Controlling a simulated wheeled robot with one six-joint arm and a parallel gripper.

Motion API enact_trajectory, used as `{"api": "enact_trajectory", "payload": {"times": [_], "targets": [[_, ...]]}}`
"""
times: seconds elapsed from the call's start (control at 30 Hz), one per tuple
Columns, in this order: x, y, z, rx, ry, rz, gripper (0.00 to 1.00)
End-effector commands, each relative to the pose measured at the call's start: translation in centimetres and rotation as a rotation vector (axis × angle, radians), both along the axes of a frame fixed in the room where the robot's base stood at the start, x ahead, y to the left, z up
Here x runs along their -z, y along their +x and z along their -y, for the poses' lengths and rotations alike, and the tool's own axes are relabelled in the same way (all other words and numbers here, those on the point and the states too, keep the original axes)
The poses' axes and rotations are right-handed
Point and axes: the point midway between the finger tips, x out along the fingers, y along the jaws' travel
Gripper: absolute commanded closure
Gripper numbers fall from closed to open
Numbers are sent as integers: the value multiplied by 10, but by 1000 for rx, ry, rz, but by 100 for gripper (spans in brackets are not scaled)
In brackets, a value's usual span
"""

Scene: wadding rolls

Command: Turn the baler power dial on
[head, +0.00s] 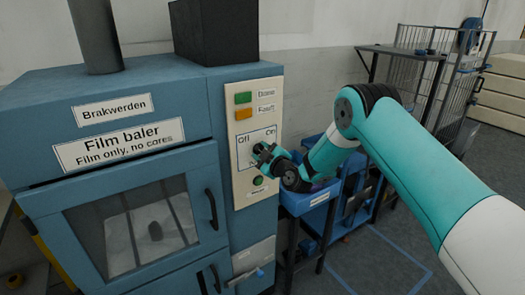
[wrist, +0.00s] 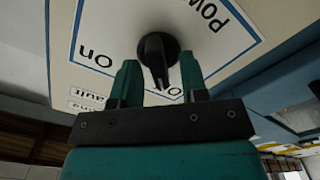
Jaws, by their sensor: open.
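The black power dial (wrist: 157,56) sits on the pale panel in the wrist view. Its bar points down and slightly right in that picture, toward the partly hidden label at the bottom and away from the "On" label (wrist: 96,56) at left. My gripper (wrist: 159,72) is open, with one teal finger on each side of the dial's bar. Small gaps seem to show; contact is unclear. In the head view my gripper (head: 262,153) is at the control panel (head: 243,190), below the "Off" and "On" labels, and hides most of the dial.
The blue film baler (head: 150,110) fills the left, with a windowed door and black handle (head: 212,208). Green (head: 243,98) and orange (head: 244,113) buttons are above the dial, and a round green button (head: 258,182) below. A blue bin (head: 312,200) stands close right of the panel.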

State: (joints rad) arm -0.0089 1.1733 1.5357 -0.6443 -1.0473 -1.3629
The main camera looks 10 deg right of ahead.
Motion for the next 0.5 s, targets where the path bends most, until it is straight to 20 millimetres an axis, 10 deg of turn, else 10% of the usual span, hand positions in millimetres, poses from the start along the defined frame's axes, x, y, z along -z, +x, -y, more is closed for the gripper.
{"api": "enact_trajectory", "payload": {"times": [0.13,0.3,0.5], "targets": [[0,0,0,0,0,0,62],[0,0,0,0,1,0,100],[0,0,0,-1,4,-2,100]]}}
